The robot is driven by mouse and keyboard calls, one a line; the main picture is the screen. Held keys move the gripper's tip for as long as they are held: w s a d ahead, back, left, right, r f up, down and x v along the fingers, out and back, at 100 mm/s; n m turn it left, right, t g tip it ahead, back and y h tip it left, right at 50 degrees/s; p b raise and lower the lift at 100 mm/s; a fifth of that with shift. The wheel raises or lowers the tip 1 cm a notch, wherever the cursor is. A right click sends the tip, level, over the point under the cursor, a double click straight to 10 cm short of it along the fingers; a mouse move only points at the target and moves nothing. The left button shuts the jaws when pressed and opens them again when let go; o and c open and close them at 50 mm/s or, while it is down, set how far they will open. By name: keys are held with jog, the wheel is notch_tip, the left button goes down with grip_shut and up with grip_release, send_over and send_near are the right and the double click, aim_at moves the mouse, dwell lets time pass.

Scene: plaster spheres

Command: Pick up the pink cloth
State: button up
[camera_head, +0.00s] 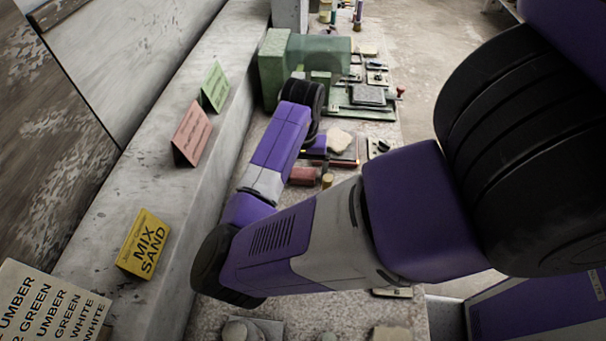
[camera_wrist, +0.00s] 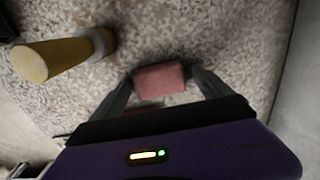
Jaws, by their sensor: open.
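The pink cloth (camera_wrist: 158,80) looks like a small, folded, dull-pink block on the speckled surface. In the head view the cloth (camera_head: 303,176) lies on the bench, close to my gripper's purple body (camera_head: 318,146); the fingers cannot be made out there.
In the head view, a pale lump (camera_head: 340,141) and a green machine (camera_head: 300,65) stand farther back. A ledge (camera_head: 190,190) with folded cards runs along the left.

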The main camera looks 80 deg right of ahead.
aim_at(303, 172)
jog(key=shift+c, duration=0.2)
jog(key=c, duration=1.4)
notch_tip(303, 172, up, 20)
jog(key=p, duration=0.2)
